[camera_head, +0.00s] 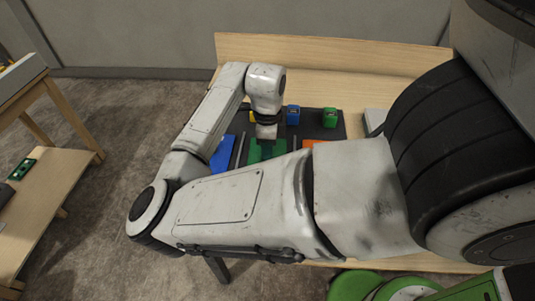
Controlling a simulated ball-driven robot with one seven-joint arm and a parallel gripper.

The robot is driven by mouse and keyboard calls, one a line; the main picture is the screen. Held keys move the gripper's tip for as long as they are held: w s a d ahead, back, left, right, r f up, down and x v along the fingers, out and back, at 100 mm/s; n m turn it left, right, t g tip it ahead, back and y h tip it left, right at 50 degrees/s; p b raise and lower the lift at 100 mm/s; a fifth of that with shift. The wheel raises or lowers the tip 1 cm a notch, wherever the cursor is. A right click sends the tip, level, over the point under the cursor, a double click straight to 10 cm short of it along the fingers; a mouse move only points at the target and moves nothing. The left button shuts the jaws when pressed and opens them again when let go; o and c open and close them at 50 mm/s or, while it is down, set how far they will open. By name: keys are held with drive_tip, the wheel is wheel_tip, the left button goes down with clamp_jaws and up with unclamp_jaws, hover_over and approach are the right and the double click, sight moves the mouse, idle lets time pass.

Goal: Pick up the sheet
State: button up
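Several coloured flat pieces that look like sheets lie on a dark board (341,131) on the wooden table: a blue sheet (222,155), a green sheet (272,149) and an orange sheet (308,143). My arm hides the near parts of the sheets and the board. My gripper (266,138) points down at the green sheet, over or touching it; I cannot tell which. Its fingertips are small and dark here, so whether it is open or shut does not show.
At the board's back stand a yellow block (253,116), a blue block (293,115) and a green block (329,118). A pale grey thing (375,120) lies to their right. The table (320,52) has bare wood at the back. A wooden stand (62,131) is at the left.

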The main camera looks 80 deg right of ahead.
clamp_jaws()
drive_tip(key=shift+r, duration=0.1)
